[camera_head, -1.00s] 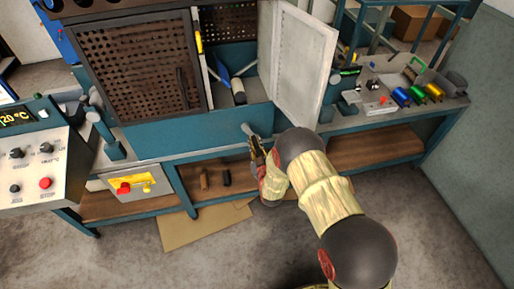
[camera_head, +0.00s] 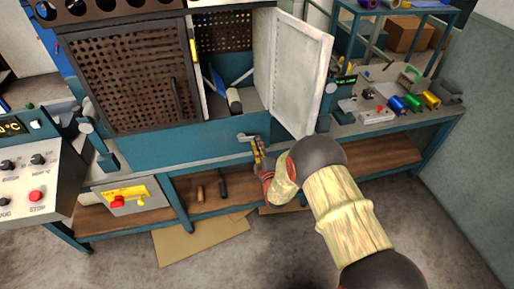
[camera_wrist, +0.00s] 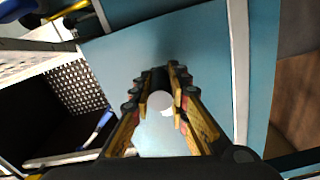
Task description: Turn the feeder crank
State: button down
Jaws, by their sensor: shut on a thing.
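The feeder crank (camera_head: 244,137) is a small grey handle on the front of the blue cabinet panel, below the open white door. Its arm lies nearly level, pointing right toward my gripper (camera_head: 258,148). In the wrist view my gripper (camera_wrist: 163,85) has its black and yellow fingers on either side of a pale grey, round-ended piece of the crank (camera_wrist: 160,104). The fingers are closed on it. My fingers hide part of the crank's grip in the head view.
The white door (camera_head: 300,75) hangs open just above my arm. A perforated brown panel (camera_head: 130,80) covers the cabinet's left. Colored rolls (camera_head: 413,101) and devices stand on the right bench. A control panel (camera_head: 35,180) with a red button is at left. The shelf (camera_head: 385,157) below is mostly clear.

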aim_at(250, 136)
jog(key=r+n, duration=0.1)
jog(key=n, duration=0.1)
jog(key=r+n, duration=0.1)
jog(key=shift+a+n+b, duration=0.2)
jog(key=shift+n+b, duration=0.2)
jog(key=shift+s+a+r+n+b, duration=0.2)
jog(key=shift+a+r+n, duration=0.3)
jog(key=shift+n, duration=0.95)
jog(key=shift+s+a+r+n+b, duration=0.1)
jog(key=shift+a+r+n+b, duration=0.35)
jog(key=shift+n, duration=0.95)
jog(key=shift+s+a+r+n+b, duration=0.1)
jog(key=shift+a+r+n, duration=0.4)
jog(key=shift+n, duration=0.95)
jog(key=shift+d+r, duration=0.15)
jog(key=c, duration=1.7)
grip_release()
jog(key=v, duration=1.2)
